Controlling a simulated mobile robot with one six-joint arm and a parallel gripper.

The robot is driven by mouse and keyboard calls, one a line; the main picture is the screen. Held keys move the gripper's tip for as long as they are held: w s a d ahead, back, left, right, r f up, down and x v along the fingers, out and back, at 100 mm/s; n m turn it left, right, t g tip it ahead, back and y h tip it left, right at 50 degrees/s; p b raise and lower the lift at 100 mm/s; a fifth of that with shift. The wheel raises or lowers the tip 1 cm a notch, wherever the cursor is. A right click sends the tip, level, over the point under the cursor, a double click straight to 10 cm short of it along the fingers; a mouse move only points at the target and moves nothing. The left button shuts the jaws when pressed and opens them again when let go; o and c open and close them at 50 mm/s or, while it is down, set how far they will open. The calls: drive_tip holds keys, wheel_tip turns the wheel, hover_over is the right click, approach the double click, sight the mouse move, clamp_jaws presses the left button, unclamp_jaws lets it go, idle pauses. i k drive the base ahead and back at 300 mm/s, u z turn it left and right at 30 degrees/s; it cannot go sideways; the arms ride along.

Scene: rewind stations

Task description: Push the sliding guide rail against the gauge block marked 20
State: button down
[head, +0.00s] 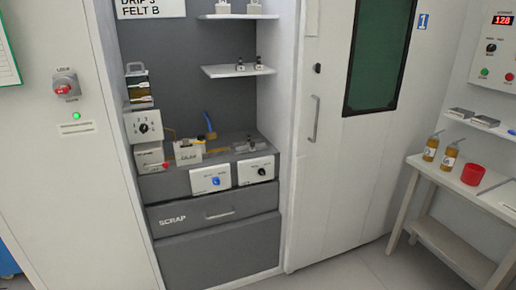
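No gripper of mine shows in the head view. I cannot make out a gauge block marked 20 at this size. A small grey metal fixture (250,146) sits on the right of the dark worktop (222,148) in the recess; I cannot tell whether it is the sliding guide rail. Small metal-topped pieces (259,63) stand on the white middle shelf (232,72), and pale pieces (223,7) stand on the shelf above. Any markings on them are too small to read.
Dial boxes (211,179) front the worktop above a SCRAP drawer (190,218). A white door (350,180) with a handle stands right of the recess. A side table (450,178) at the right holds amber bottles (449,157) and a red cup (472,174). Some floor is clear before the door.

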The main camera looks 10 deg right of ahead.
sight(252, 147)
drive_tip(key=u, duration=1.45)
drive_tip(key=i, duration=1.15)
drive_tip(key=u, duration=0.1)
